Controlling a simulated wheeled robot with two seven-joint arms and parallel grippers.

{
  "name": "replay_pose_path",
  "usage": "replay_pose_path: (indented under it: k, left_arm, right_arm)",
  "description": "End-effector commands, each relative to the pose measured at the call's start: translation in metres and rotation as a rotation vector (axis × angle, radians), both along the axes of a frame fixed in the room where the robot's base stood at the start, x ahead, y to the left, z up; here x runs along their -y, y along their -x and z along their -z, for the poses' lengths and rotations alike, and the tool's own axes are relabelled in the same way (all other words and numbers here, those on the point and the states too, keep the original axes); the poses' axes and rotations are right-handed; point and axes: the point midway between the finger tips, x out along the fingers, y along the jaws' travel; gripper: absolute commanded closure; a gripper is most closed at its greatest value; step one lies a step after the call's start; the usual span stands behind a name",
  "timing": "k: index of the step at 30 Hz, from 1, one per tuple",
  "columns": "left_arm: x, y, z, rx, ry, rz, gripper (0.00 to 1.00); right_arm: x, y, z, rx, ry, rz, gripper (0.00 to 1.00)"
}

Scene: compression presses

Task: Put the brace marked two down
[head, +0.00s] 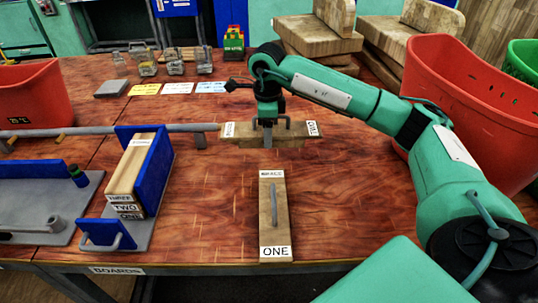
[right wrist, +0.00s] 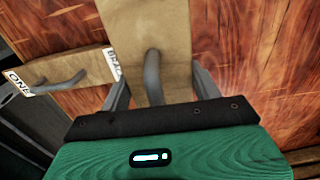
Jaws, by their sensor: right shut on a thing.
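The held brace (head: 292,131) is a wooden bar lying crosswise in the head view, with a white label at each end. The right-end label is turned sideways and too small to read surely as two. My right gripper (head: 267,124) is shut on its grey handle from above. In the right wrist view the handle (right wrist: 152,75) stands between the fingers, on the wooden bar (right wrist: 140,22). I cannot tell whether the bar touches the table. The brace marked ONE (head: 266,225) lies lengthwise nearer the front edge, apart from the held one. My left gripper is out of view.
A blue press (head: 160,170) with stacked boards labelled THREE, TWO, ONE stands left. A grey pipe (head: 110,130) runs toward the held brace's left end. Red bins stand at both sides (head: 465,105) (head: 30,95). Bare table (head: 345,190) lies right of brace ONE.

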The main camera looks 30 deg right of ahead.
Motion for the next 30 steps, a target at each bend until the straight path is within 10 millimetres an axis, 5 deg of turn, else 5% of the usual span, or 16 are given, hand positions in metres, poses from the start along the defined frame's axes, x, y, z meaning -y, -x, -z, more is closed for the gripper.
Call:
replay_pose_path:
  k: [4, 19, 30]
  left_arm:
    - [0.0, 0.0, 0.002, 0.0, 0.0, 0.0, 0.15]
    - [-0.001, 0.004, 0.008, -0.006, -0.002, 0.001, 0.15]
    - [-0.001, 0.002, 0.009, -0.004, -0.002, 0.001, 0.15]
  right_arm:
    - [0.0, 0.0, 0.031, -0.001, -0.001, 0.0, 0.82]
    - [0.0, 0.0, 0.086, -0.001, -0.001, -0.001, 0.82]
    - [0.0, 0.0, 0.092, 0.001, 0.0, -0.001, 0.82]
